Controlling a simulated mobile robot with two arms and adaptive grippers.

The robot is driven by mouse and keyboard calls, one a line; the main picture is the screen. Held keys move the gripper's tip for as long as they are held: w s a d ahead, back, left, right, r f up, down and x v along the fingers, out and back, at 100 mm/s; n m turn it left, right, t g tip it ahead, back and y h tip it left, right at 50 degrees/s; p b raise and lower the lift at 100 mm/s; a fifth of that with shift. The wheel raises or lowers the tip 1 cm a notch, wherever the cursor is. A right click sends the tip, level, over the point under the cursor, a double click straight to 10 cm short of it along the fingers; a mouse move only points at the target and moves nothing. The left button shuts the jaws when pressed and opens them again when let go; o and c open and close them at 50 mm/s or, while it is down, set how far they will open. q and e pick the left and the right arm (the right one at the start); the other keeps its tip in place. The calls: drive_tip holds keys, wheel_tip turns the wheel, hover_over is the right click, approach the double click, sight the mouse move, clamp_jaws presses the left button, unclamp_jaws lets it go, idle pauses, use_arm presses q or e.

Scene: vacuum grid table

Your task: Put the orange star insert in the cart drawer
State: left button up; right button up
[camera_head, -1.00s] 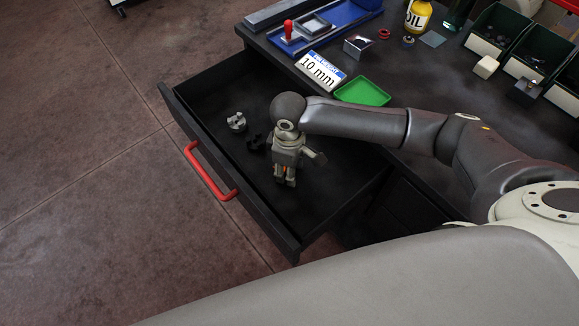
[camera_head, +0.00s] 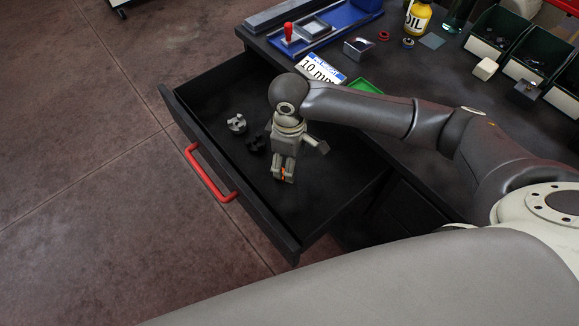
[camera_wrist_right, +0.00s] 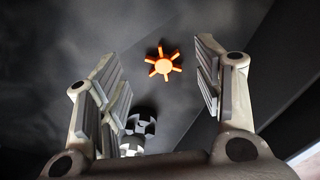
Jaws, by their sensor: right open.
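The orange star insert (camera_wrist_right: 164,65) lies on the dark floor of the open cart drawer (camera_head: 215,165). In the right wrist view it shows between the spread fingers, apart from both. In the head view only a bit of orange shows between the fingertips, the rest hidden by the gripper. My right gripper (camera_head: 284,177) points down into the drawer above the star; it is open and empty, as the right wrist view (camera_wrist_right: 157,62) shows. My left gripper is not in view.
A silver insert (camera_head: 236,123) and a black insert (camera_head: 255,142) lie in the drawer, left of the gripper. The red handle (camera_head: 208,172) is on the drawer front. The drawer's near end is clear.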

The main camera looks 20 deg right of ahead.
wheel_tip(320, 180, up, 7)
idle(0.3)
idle(1.2)
